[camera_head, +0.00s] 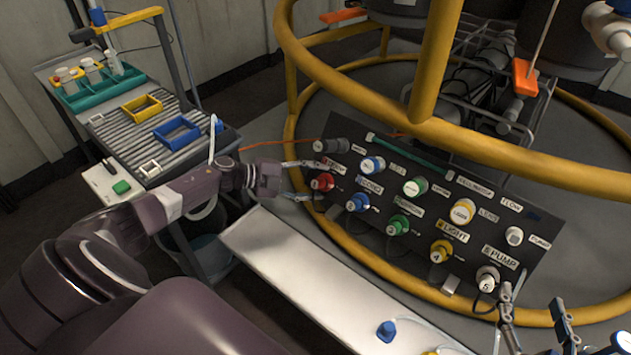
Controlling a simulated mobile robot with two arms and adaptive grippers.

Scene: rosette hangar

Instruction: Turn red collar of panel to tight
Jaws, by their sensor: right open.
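The dark panel (385,250) stands tilted in the middle right, with coloured collars in two rows. Its red collar (322,182) is at the left end of the lower row. My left gripper (313,181) is open beside it, one finger above and one below the collar's level. The red collar shows between the fingertips; I cannot tell whether they touch it. My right gripper (532,298) is open and empty at the lower right, near the collar numbered 5 (488,278).
A yellow tubular rail (400,95) curves above and around the panel. A pale bench (290,265) lies in front, bearing a blue cap (386,331). A cart (150,125) with coloured trays stands at the left.

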